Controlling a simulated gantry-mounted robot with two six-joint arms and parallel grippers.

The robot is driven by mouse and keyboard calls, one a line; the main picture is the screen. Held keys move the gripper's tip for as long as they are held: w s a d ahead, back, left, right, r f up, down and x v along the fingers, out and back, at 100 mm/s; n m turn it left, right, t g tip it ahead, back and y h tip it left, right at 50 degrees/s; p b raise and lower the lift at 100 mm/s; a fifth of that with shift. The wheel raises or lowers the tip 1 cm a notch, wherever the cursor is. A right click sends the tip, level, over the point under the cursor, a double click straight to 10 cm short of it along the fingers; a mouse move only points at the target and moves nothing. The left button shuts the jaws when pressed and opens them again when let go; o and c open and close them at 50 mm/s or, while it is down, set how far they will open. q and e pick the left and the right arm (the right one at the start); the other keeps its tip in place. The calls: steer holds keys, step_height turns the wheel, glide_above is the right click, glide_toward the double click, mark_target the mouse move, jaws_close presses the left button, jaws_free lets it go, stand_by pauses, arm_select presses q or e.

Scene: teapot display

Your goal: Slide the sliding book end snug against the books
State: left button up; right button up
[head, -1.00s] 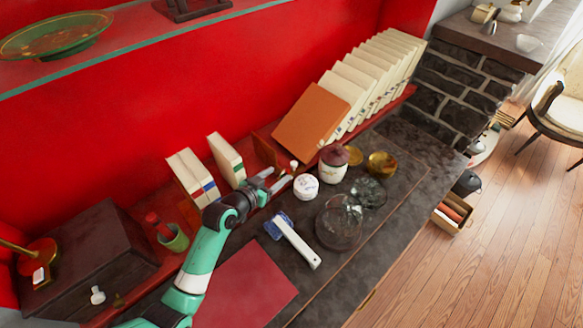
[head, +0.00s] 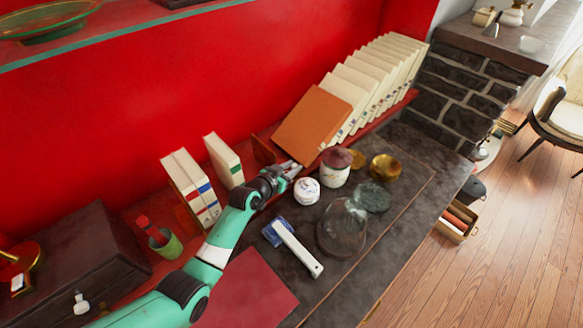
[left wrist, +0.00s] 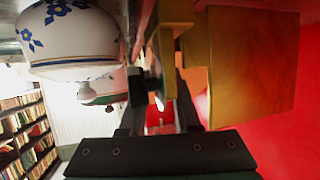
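A long red book rack runs along the wall. A red-brown upright panel (head: 264,150), which looks like a book end, stands left of the leaning orange book (head: 312,125). Several cream books (head: 378,75) lean in a row behind the orange one. My left gripper (head: 288,170) is at the rack's front edge, just below the orange book and beside the panel. In the left wrist view its two dark fingers (left wrist: 158,100) stand apart, with a yellow-brown wooden piece (left wrist: 165,45) beyond and partly between them. I cannot tell whether they touch it. My right gripper is not in view.
Two cream books (head: 190,185) and a single one (head: 224,160) stand farther left. A white round jar (head: 307,190), a lidded jar (head: 335,170), a brass bowl (head: 385,167), glass dishes (head: 342,226) and a white-handled brush (head: 297,248) crowd the counter near my gripper.

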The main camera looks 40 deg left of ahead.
arm_select(q)
jaws_close()
stand_by(1.1)
